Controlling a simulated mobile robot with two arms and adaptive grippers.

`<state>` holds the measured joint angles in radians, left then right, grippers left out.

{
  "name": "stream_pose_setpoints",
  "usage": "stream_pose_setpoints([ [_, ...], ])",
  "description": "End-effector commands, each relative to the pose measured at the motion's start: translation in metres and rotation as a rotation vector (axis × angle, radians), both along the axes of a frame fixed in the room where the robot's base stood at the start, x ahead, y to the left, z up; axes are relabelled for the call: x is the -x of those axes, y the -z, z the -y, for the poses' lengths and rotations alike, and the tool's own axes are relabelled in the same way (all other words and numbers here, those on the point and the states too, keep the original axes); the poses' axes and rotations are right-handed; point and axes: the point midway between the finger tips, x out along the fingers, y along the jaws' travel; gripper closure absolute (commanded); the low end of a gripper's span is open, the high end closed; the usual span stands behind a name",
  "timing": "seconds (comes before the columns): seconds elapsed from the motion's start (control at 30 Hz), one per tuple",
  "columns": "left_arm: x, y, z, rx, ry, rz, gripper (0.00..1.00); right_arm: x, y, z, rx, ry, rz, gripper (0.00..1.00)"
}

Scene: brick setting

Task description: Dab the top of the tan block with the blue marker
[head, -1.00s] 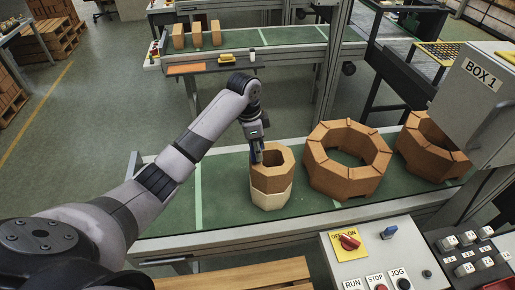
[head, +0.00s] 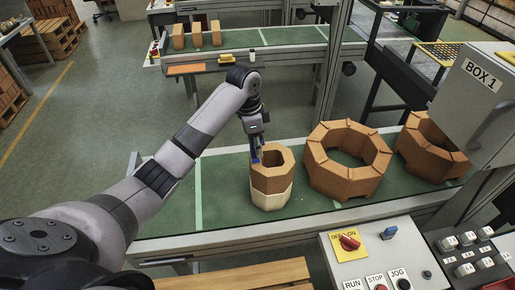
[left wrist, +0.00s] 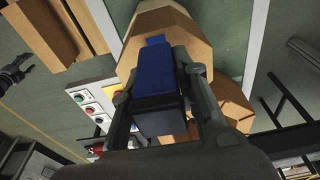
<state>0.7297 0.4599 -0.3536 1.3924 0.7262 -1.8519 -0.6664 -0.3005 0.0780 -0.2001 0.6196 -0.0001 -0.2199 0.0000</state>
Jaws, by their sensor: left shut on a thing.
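The tan block (head: 270,180) is an octagonal hollow piece with a brown upper part and a cream lower part, standing upright on the green belt. My left gripper (head: 256,148) is at the block's left rear rim, pointing down. It is shut on the blue marker (left wrist: 155,72), whose blue body also shows in the head view (head: 255,159). In the left wrist view the marker's narrow end overlaps the tan block (left wrist: 180,22). Whether the end touches the top, I cannot tell. A dark gripper-like shape, probably my right gripper (left wrist: 16,72), shows at the left edge of the wrist view.
A large octagonal brick ring (head: 345,180) stands right of the block, with another brick ring (head: 436,146) beyond it. A control panel (head: 372,250) is at the front right. A grey box labelled BOX 1 (head: 482,105) is at the right. The belt (head: 225,190) left of the block is clear.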

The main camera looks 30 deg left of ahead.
Motion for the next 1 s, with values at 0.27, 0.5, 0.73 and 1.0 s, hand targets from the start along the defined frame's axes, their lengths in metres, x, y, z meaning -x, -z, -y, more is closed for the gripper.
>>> stream_pose_setpoints([
  [0.27, -0.001, -0.025, 0.0, 0.001, -0.001, 0.004, 0.9, 0.0, 0.0, 0.001, 0.001, -0.001, 0.0, 0.51],
  [0.5, -0.001, -0.043, 0.0, 0.0, -0.001, 0.005, 0.9, 0.0, 0.0, 0.002, 0.002, -0.001, 0.0, 0.51],
  [0.73, 0.0, -0.049, 0.0, 0.001, -0.001, 0.002, 0.9, 0.0, 0.0, 0.002, 0.003, -0.001, 0.001, 0.51],
  [1.0, 0.0, -0.049, 0.0, 0.0, 0.0, 0.003, 0.9, 0.0, 0.0, 0.002, 0.003, -0.001, 0.001, 0.51],
])
